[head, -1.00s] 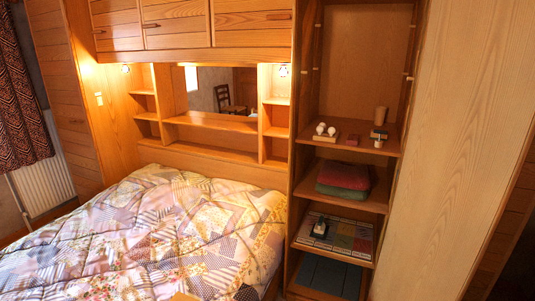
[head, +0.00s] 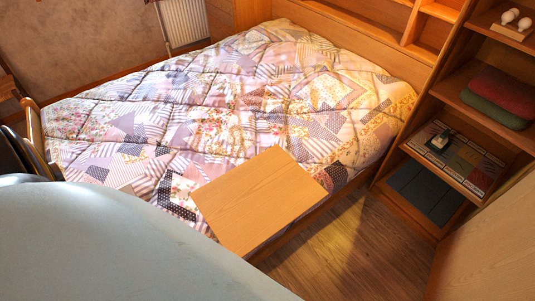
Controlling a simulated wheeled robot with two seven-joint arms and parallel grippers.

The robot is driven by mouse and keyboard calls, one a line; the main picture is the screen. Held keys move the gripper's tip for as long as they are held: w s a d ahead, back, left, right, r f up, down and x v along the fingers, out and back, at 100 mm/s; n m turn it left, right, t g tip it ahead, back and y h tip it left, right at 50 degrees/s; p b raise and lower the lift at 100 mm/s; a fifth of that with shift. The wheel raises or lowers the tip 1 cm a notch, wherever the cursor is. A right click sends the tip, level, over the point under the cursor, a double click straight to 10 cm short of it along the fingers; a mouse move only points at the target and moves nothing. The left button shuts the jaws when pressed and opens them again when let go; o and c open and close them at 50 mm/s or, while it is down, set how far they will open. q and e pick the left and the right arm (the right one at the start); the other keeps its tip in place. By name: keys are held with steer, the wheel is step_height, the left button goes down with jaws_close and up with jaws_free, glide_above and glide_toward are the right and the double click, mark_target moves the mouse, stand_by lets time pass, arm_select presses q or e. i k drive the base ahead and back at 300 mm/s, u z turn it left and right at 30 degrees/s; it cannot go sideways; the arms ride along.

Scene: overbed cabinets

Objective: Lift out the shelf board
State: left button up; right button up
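A flat, light-brown wooden board (head: 258,200) rests on the near edge of the bed, on the patchwork quilt. I cannot tell for sure whether it is the shelf board. The open cabinet (head: 432,152) at the right has shelf boards in place in the part that shows; its upper part is out of view. Neither of my grippers shows.
The quilted bed (head: 230,95) fills the middle. A strip of wooden floor (head: 345,245) lies clear between bed and cabinet. A large pale rounded shape, probably part of me, covers the lower left. Dark upright shapes stand at the left edge.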

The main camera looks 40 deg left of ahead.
mark_target(245, 206)
steer(key=i, duration=0.4)
steer(key=u, duration=1.75)
